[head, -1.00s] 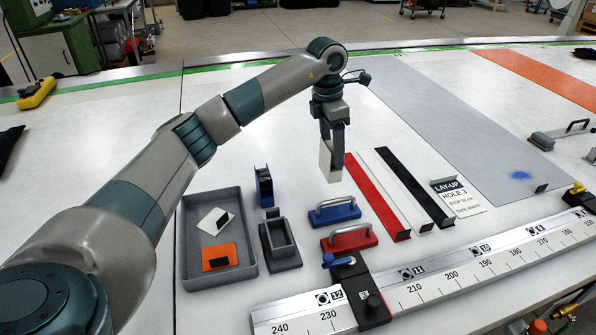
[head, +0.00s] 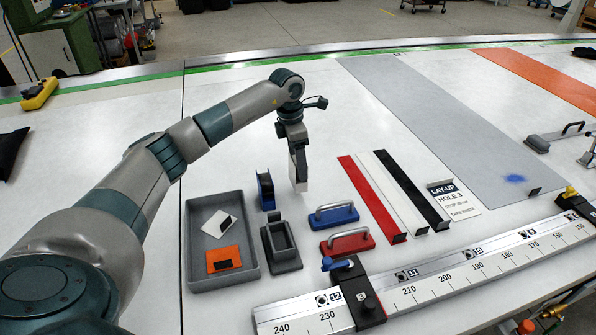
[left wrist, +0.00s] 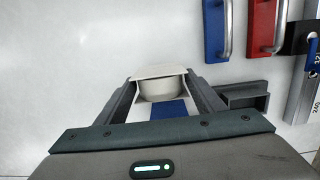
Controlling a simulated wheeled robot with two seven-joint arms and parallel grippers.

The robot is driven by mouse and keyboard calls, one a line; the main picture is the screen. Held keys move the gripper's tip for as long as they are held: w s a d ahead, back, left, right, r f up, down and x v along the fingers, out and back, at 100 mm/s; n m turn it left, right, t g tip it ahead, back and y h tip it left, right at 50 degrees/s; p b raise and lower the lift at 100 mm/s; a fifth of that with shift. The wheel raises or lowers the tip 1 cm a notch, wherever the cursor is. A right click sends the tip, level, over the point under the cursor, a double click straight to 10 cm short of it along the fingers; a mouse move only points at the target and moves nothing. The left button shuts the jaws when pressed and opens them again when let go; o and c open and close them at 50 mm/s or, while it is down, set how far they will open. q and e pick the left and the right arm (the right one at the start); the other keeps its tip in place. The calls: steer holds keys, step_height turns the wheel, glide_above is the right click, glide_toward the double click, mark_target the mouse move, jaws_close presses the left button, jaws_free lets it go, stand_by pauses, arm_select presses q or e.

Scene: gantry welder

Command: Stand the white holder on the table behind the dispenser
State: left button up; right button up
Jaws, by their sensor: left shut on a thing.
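The white holder (head: 301,184) hangs upright below my left gripper (head: 297,158). In the left wrist view the white holder (left wrist: 160,83) sits between the two fingers of the left gripper (left wrist: 155,92), which are shut on it. The blue dispenser (head: 265,190) stands on the table, just left of the holder in the head view. In the left wrist view a blue part (left wrist: 168,110) shows below the holder, mostly hidden by the gripper. I cannot tell whether the holder's lower edge touches the table. My right gripper is not in view.
A grey tray (head: 253,235) with white and orange cards is at the left. A grey open box (head: 281,252) stands in front of the dispenser. Blue (head: 334,215) and red (head: 347,241) handled blocks stand to the right. The table behind the dispenser is clear.

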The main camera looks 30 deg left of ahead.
arm_select(q)
step_height(320, 180, down, 3)
steer(key=shift+f+p, duration=0.15)
steer(key=shift+p, duration=1)
steer(key=shift+f, duration=0.35)
steer(key=shift+f, duration=0.1)
steer(key=o, duration=1.2)
steer(key=shift+c, duration=0.2)
